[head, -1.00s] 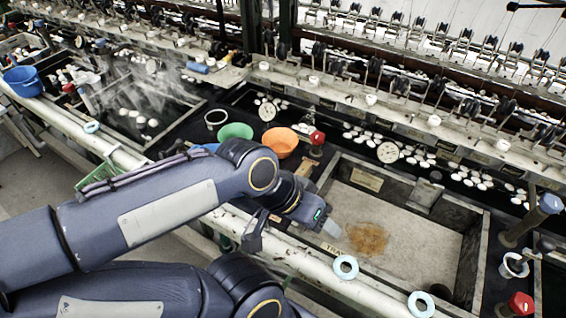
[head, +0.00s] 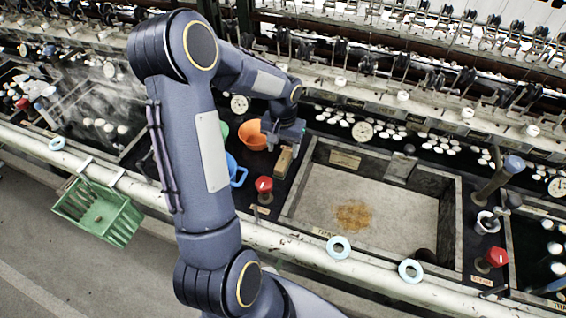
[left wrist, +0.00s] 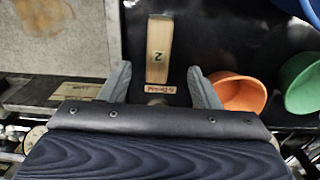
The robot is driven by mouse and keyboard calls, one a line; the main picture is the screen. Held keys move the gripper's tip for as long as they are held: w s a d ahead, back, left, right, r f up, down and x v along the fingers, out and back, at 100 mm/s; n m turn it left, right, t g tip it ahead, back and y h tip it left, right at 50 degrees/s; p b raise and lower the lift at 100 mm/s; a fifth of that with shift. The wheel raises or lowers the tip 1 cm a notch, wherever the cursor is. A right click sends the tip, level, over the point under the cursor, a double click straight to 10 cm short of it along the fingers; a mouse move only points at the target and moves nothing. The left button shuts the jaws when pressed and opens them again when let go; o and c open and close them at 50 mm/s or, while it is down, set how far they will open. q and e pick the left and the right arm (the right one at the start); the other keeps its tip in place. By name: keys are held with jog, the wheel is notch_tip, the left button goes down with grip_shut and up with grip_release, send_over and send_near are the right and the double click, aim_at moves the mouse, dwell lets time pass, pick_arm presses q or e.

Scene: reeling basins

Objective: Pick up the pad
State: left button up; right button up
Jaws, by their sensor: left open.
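A long pale wooden block marked 2, which looks to be the pad, lies on the dark surface beside the grey basin (head: 325,205). The block (head: 285,160) is partly under my left gripper (head: 283,132) in the head view. In the left wrist view the block (left wrist: 159,50) lies lengthwise between the two spread fingers of my left gripper (left wrist: 158,78). The fingers are open and show a gap on both sides of it. I cannot tell how far above it they are. My right gripper is not in view.
An orange bowl (head: 254,135) stands close to the block, with a blue container (head: 238,172) and a red-topped knob (head: 264,185) nearby. The basin holds a brown stain (head: 353,215). A green basket (head: 97,212) hangs off the front rail. Reeling machinery lines the back.

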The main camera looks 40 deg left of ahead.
aim_at(283, 160)
pick_arm(q)
jog(key=f, duration=0.2)
jog(key=f+p, duration=0.1)
jog(key=f, duration=0.1)
jog(key=shift+s+d+f, duration=0.2)
jog(key=shift+f, duration=0.6)
jog(key=c, duration=1.1)
jog(key=shift+r, duration=0.1)
jog(key=shift+w+r, duration=0.1)
jog(key=shift+r, duration=0.1)
notch_tip(283, 160, up, 2)
jog(key=shift+r, duration=0.1)
jog(key=s+d+r+b, duration=0.3)
jog(key=s+d+r, duration=0.4)
jog(key=d+r, duration=0.3)
jog(key=shift+d+r, duration=0.15)
jog(key=shift+d, duration=0.9)
